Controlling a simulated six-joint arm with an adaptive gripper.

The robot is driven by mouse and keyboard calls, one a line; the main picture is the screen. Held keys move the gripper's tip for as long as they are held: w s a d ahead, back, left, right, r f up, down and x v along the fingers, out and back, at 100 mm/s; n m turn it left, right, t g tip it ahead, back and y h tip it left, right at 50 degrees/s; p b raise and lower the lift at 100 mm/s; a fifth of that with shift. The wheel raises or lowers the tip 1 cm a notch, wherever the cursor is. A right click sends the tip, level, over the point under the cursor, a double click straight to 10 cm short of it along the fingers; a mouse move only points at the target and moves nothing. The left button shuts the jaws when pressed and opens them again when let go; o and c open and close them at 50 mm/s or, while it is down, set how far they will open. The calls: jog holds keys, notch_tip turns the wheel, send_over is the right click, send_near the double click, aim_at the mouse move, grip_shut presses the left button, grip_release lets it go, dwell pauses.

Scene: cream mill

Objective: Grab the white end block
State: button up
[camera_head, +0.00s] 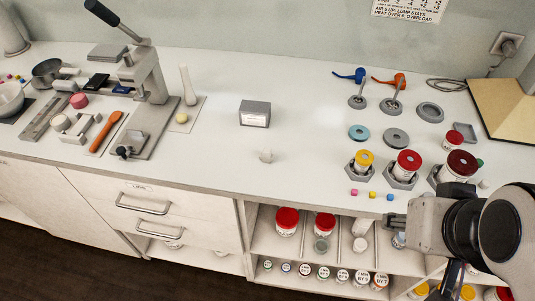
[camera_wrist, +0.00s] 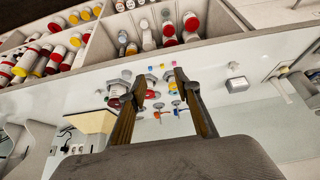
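A small white block (camera_head: 265,155) sits alone on the pale counter (camera_head: 300,165), just in front of a grey labelled box (camera_head: 254,113). It looks like the white end block, though its shape is too small to make out fully. In the wrist view, which is upside down, the white block (camera_wrist: 233,66) and the grey box (camera_wrist: 237,84) are to the right of my fingers. My gripper (camera_head: 396,220) is at the counter's front edge, well right of the block. In the wrist view my gripper (camera_wrist: 158,82) has its fingers apart with nothing held between them.
Yellow-lidded (camera_head: 364,158) and red-lidded (camera_head: 408,160) jars stand in grey holders near my gripper. Pink (camera_head: 354,192), yellow (camera_head: 372,195) and blue cubes lie along the front edge. A lever press (camera_head: 147,85) and tools stand at left. The counter around the white block is clear.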

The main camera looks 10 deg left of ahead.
jog(key=shift+a, duration=0.1)
dwell(0.3)
jog(key=w+a+f+n+g+y, duration=0.1)
jog(key=w+a+f+n+g, duration=0.1)
jog(key=w+a, duration=0.4)
jog(key=w+a+f+n+g+y, duration=0.1)
jog(key=w+a+f+n+g, duration=0.1)
jog(key=w+a+f+n, duration=0.3)
jog(key=w+a+f+n+g+y, duration=0.1)
jog(key=w+a+f+n, duration=0.2)
jog(key=w+a+f, duration=0.2)
jog(key=shift+w+a+g, duration=0.4)
jog(key=shift+w+a, duration=1.3)
jog(key=shift+a, duration=0.25)
jog(key=shift+w+a+f+n+y, duration=0.25)
jog(key=shift+w+a+n+y, duration=0.05)
jog(key=shift+w+a+n, duration=0.8)
jog(key=w+n, duration=0.1)
jog(key=a+r+n, duration=0.1)
jog(key=n, duration=0.1)
jog(key=w+a+r+n+y, duration=0.1)
jog(key=shift+w+a+n+t, duration=0.1)
jog(key=shift+w+n+t, duration=0.2)
jog(key=shift+n, duration=0.1)
